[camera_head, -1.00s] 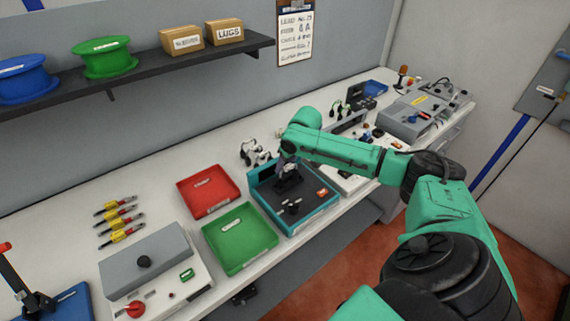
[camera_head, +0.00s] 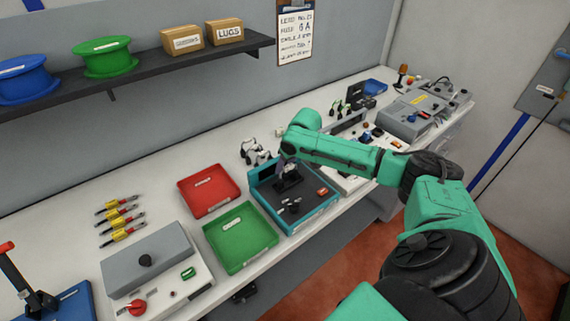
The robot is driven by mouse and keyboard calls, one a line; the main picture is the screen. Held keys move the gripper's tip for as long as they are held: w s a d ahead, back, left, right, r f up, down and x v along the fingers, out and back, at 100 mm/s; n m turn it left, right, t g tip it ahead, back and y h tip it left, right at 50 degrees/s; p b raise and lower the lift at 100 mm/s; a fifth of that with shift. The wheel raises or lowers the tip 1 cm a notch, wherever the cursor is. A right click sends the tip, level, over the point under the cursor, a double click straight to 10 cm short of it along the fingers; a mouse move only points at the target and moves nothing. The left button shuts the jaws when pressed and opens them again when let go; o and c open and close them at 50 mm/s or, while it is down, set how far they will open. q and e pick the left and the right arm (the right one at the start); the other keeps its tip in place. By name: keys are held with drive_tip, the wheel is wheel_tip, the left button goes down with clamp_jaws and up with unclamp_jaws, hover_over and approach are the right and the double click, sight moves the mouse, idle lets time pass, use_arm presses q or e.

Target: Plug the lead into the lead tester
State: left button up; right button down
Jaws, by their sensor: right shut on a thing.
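My right gripper (camera_head: 287,182) is over the teal box (camera_head: 308,222), which looks like the lead tester. It has a raised back, a dark top and a small orange part. The gripper points down and is shut on a small dark thing, likely a plug of the lead. Its fingertips are small here, and I cannot tell whether the plug sits in a socket or just above it. Another dark piece lies on the box's top in front of the gripper. A black and white coiled lead (camera_head: 252,150) lies on the bench behind the box. My left gripper is out of view.
A red tray (camera_head: 208,190) and a green tray (camera_head: 241,237) stand left of the teal box. A grey box with a red knob (camera_head: 150,262) and several yellow-red tools (camera_head: 122,222) are further left. Grey equipment (camera_head: 412,113) stands at the right end. A shelf (camera_head: 150,75) runs above.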

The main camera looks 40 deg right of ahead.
drive_tip(key=shift+f, duration=0.1)
idle(0.3)
unclamp_jaws()
wheel_tip(320, 180, up, 7)
drive_tip(key=p, duration=0.5)
idle(0.7)
idle(0.8)
